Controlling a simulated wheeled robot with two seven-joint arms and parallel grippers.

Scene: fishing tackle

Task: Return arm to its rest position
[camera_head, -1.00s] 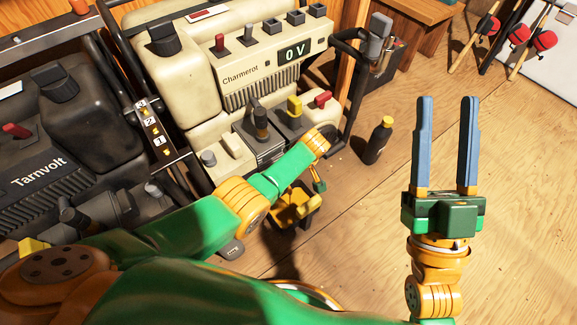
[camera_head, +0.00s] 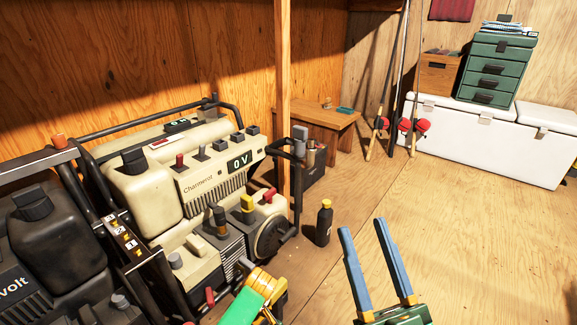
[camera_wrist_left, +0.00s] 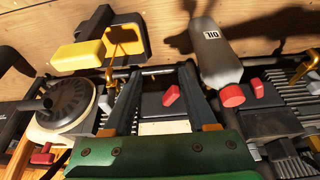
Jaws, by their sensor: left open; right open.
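My right gripper (camera_head: 363,228) stands at the bottom of the head view with its two blue fingers apart and nothing between them. It is over the bare wooden floor, right of the black bottle (camera_head: 324,223). Part of my left arm, green and orange, shows at the bottom beside the cream Charmerot generator (camera_head: 198,187); its fingers do not show clearly there. In the left wrist view my left gripper (camera_wrist_left: 160,88) has its fingers apart and empty. They point toward machine parts with red switches, and a grey oil bottle with a red cap (camera_wrist_left: 215,52) lies right of them.
A black generator (camera_head: 58,235) stands at the left, its frame close to the cream one. A low wooden bench (camera_head: 325,122) is at the back. White cool boxes (camera_head: 475,142) and green drawers (camera_head: 497,72) stand at the back right. The floor at the right is clear.

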